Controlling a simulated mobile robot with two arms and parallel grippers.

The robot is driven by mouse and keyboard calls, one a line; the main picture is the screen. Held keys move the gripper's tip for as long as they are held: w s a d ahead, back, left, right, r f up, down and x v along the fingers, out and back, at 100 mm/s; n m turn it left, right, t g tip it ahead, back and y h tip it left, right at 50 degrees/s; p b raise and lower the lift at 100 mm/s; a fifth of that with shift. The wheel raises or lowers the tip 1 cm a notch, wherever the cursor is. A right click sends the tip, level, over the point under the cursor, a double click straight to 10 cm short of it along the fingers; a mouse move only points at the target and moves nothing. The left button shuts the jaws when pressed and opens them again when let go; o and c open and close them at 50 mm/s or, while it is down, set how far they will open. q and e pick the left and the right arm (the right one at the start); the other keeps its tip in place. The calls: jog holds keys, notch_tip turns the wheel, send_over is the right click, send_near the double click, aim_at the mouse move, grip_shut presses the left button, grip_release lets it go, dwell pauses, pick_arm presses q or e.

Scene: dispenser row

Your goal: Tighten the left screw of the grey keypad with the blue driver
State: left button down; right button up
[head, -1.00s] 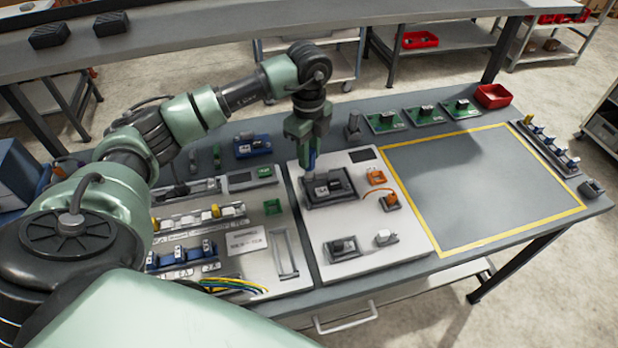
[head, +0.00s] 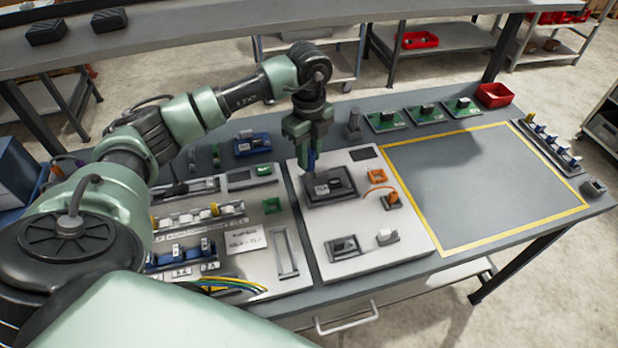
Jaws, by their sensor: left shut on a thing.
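My left gripper (head: 307,146) is shut on the blue driver (head: 311,160) and holds it roughly upright. The driver points down at the upper left part of the dark grey keypad (head: 344,182). The keypad lies on the white panel in the middle of the table. The driver's tip and the left screw are too small to make out, so I cannot tell whether they touch. My right gripper is not in view.
The white panel (head: 400,232) also bears an orange part (head: 376,176) with a cable and small grey fittings. A second panel with connector rows and wires stands left. A yellow-framed area (head: 480,190) to the right is clear. Green boards and a red bin (head: 493,95) stand behind.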

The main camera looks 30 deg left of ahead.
pick_arm(q)
jog(key=m+b, duration=0.1)
jog(key=m, duration=0.2)
jog(key=shift+f, duration=0.15)
jog(key=shift+m, duration=1.2)
jog(key=m+b, duration=0.1)
jog(key=m, duration=0.2)
jog(key=shift+m+b, duration=0.3)
jog(key=m+b, duration=0.1)
jog(key=m, duration=0.3)
jog(key=m+b, duration=0.1)
jog(key=m, duration=0.2)
jog(key=shift+f, duration=0.1)
jog(key=m, duration=0.3)
jog(key=shift+m+b, duration=0.3)
jog(key=shift+b, duration=0.1)
jog(key=shift+m+b, duration=0.4)
jog(key=shift+m, duration=0.6)
jog(key=m, duration=0.2)
jog(key=shift+d+m+b, duration=0.1)
jog(key=shift+m+b, duration=0.25)
jog(key=shift+m, duration=1.05)
